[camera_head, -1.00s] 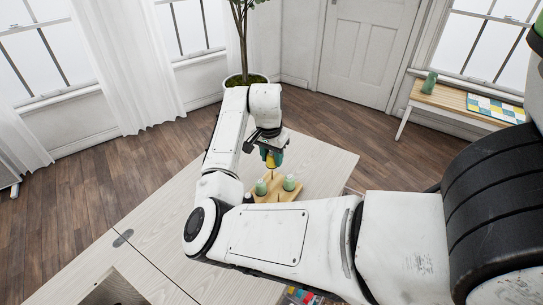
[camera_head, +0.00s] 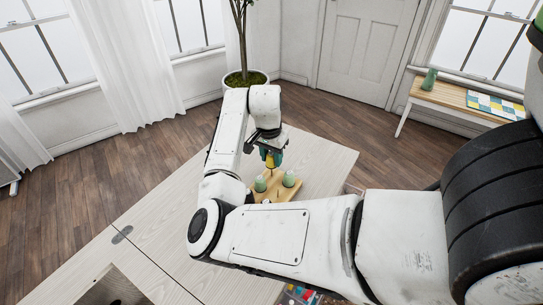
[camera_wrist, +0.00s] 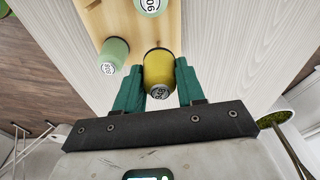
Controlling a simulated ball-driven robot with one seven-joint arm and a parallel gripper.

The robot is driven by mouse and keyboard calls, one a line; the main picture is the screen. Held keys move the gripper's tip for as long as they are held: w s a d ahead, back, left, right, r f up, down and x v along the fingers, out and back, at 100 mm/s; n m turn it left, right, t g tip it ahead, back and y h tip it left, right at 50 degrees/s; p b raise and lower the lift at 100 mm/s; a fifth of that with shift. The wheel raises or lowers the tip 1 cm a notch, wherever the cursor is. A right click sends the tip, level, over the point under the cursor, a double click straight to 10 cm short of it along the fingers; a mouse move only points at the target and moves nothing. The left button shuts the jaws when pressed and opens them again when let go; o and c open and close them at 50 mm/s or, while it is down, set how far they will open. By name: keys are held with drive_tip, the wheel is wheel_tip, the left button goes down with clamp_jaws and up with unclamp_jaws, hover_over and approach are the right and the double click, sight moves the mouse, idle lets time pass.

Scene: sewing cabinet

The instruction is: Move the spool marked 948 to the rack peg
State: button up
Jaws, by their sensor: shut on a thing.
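The yellow spool (camera_wrist: 158,70) is between the two teal fingers of my gripper (camera_wrist: 160,88) in the wrist view. Its end label seems to read 948. In the head view my gripper (camera_head: 271,158) holds the yellow spool (camera_head: 270,162) upright at the far side of the wooden rack (camera_head: 278,193). Two pale green spools stand on the rack, one on the left (camera_head: 261,184) and one on the right (camera_head: 289,179). The peg under the yellow spool is hidden, and I cannot tell whether the spool touches the rack.
The rack stands on a pale wooden cabinet top (camera_head: 325,160), clear to its right. My arm hides the near part. An open compartment (camera_head: 115,285) is at lower left. A potted tree (camera_head: 243,78) stands behind. A bench (camera_head: 440,97) with a green vase (camera_head: 430,80) is at right.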

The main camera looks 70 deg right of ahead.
drive_tip(key=shift+f+b, duration=0.7)
drive_tip(key=shift+f, duration=0.8)
drive_tip(key=o, duration=1.1)
drive_tip(key=shift+r, duration=0.1)
drive_tip(key=r, duration=0.7)
drive_tip(key=a+r, duration=0.1)
drive_tip(key=r, duration=0.2)
drive_tip(key=shift+w+a+r, duration=0.1)
drive_tip(key=shift+r, duration=0.2)
